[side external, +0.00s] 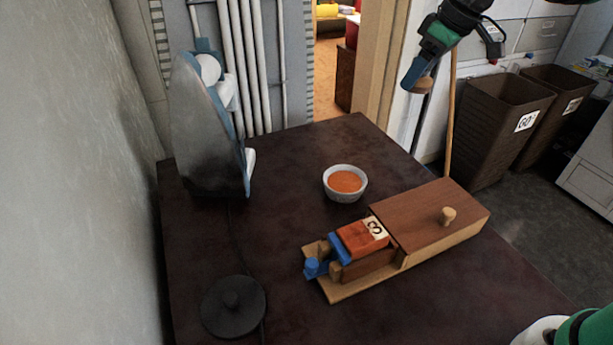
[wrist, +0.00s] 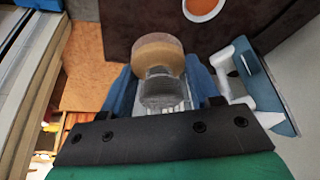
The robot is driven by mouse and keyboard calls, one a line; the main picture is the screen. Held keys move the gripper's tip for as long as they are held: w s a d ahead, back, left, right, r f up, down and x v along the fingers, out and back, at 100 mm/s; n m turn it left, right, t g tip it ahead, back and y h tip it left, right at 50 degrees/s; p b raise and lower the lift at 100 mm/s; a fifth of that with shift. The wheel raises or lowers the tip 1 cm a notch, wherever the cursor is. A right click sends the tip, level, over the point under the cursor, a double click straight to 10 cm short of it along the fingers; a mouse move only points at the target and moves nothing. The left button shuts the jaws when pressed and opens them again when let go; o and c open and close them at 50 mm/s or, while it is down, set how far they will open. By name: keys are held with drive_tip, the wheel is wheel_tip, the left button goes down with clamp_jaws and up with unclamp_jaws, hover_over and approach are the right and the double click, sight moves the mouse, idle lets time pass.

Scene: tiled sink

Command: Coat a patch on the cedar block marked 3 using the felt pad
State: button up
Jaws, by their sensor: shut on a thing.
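The cedar block (side external: 360,238) marked 3 sits in the open end of a long wooden box, with an orange-red top and a white label bearing a dark 3. Blue and wooden pieces stand against its left end. My gripper (side external: 413,82) is raised above the far right of the table, beyond the bowl. In the wrist view my gripper (wrist: 160,98) has its blue fingers shut on the felt pad (wrist: 157,52), a round tan piece with a grey ribbed part. The pad (side external: 424,85) is apart from the block. A white bowl (side external: 345,196) holds orange liquid.
The wooden box (side external: 440,222) has a sliding-style brown lid with a round knob. An iron (side external: 207,130) stands upright at the back left. A dark round disc (side external: 234,305) lies at the front left. The middle of the dark table (side external: 270,205) is clear.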

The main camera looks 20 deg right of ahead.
drive_tip(key=s+a+f+n+g+y, duration=0.15)
drive_tip(key=s+a+n, duration=0.35)
drive_tip(key=a, duration=0.5)
drive_tip(key=n, duration=0.3)
hover_over(356, 237)
drive_tip(key=d, duration=0.1)
drive_tip(key=shift+g+y, duration=0.25)
drive_tip(key=shift+g, duration=0.2)
drive_tip(key=shift+s+d+f, duration=0.1)
drive_tip(key=shift+s+f, duration=0.05)
drive_tip(key=shift+f, duration=2.25)
drive_tip(key=shift+s+f, duration=0.15)
drive_tip(key=shift+f, duration=2.25)
wheel_tip(356, 237, down, 2)
drive_tip(key=shift+d, duration=2)
drive_tip(key=shift+a, duration=1.8)
drive_tip(key=shift+a+r, duration=0.1)
drive_tip(key=shift+a, duration=0.15)
wheel_tip(356, 237, up, 8)
